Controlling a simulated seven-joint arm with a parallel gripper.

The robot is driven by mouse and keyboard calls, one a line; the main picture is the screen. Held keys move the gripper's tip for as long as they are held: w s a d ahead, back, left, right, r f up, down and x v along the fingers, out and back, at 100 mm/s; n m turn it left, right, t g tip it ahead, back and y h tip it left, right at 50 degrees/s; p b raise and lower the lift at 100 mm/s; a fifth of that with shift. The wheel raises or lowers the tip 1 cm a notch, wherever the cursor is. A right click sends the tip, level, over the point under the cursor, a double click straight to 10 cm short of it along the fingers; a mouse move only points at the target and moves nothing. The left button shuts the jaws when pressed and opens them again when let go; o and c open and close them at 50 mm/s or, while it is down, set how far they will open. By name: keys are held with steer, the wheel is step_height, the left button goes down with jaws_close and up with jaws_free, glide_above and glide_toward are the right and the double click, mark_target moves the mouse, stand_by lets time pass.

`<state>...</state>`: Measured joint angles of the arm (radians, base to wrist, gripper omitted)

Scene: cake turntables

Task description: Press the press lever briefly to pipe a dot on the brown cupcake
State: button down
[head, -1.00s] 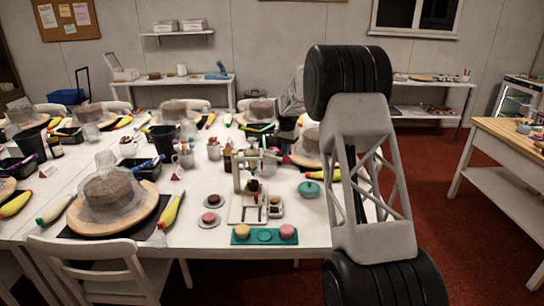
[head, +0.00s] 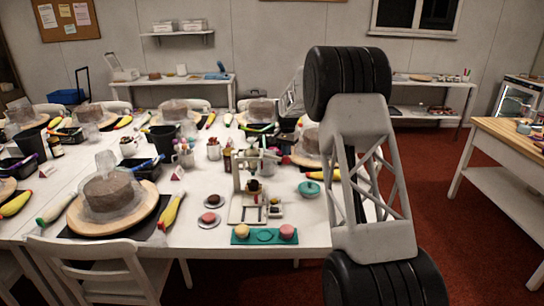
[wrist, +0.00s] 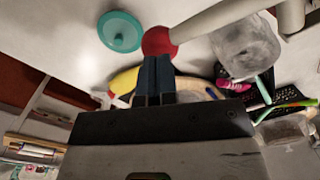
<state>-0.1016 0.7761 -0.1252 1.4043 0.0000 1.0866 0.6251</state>
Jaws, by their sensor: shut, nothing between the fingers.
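The small white press (head: 238,182) stands on the near part of the white table in the head view. A brown cupcake (head: 253,187) sits in it, under its upper part. In the wrist view, my gripper (wrist: 156,58) is shut, its two dark blue fingers together and empty. A round red thing (wrist: 158,41) is just past the fingertips, perhaps the knob of the press lever; I cannot tell whether they touch. A pale bar (wrist: 215,20) runs up from it to the right. In the head view, my gripper cannot be made out clearly.
A teal round thing (head: 309,188) lies right of the press. A green tray (head: 264,237) holds a yellow and a pink cupcake in front of it. Small plates with cakes (head: 209,220) stand to the left. Wrapped cakes on boards (head: 120,222) crowd the table's left side.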

mark_target(286, 160)
steer(key=shift+f, duration=0.25)
steer(key=shift+f, duration=2.3)
stand_by(0.5)
steer(key=shift+r, duration=4.6)
steer(key=shift+s+r, duration=0.1)
